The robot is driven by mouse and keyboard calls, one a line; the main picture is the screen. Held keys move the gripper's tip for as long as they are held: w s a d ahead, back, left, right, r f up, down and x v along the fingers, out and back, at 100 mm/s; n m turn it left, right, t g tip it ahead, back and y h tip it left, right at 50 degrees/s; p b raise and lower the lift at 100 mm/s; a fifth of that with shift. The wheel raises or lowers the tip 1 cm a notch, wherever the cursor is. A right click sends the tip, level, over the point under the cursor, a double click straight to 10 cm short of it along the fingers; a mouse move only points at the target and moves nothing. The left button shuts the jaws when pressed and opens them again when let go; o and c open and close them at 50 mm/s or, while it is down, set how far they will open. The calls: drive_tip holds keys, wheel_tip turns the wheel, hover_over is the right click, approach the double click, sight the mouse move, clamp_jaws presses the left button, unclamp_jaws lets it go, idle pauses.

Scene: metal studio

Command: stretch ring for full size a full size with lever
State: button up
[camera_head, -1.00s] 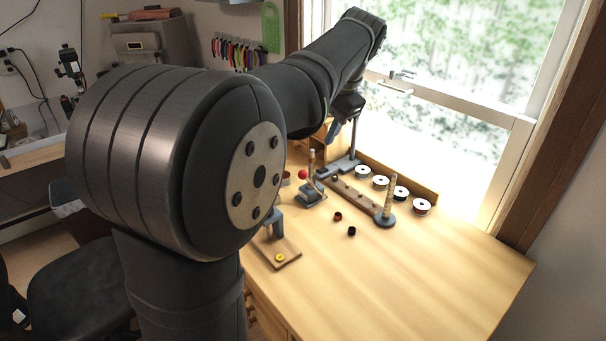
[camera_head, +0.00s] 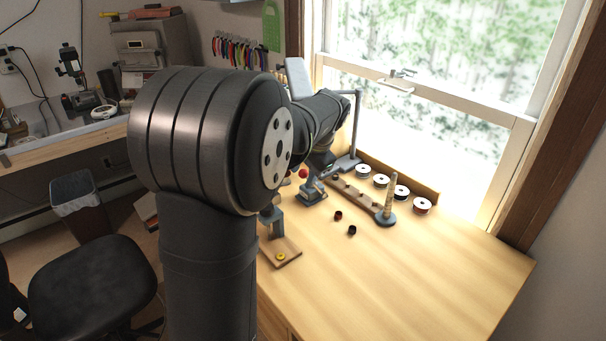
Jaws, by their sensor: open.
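A small blue-grey device (camera_head: 312,192) with a red ball knob (camera_head: 303,173), which looks like the lever tool, stands on the wooden bench. My gripper (camera_head: 321,170) is small and dark in the view, just above and behind this device, and partly hidden by my arm. It is open; I see nothing held in it. A small yellow ring-like piece (camera_head: 281,257) lies on a wooden board at the bench's front left. A dark red ring-like piece (camera_head: 338,215) and a black one (camera_head: 352,230) lie on the bench. I cannot tell which ring is the task's.
A tapered post on a round blue base (camera_head: 387,218) stands at the end of a wooden rack (camera_head: 356,194). Several white-topped spools (camera_head: 381,181) line the window side. A grey lamp-like stand (camera_head: 357,125) rises behind. The bench's right front is clear.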

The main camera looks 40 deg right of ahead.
drive_tip(key=shift+w+f, duration=0.15)
drive_tip(key=shift+f, duration=0.3)
drive_tip(key=shift+c, duration=0.2)
clamp_jaws()
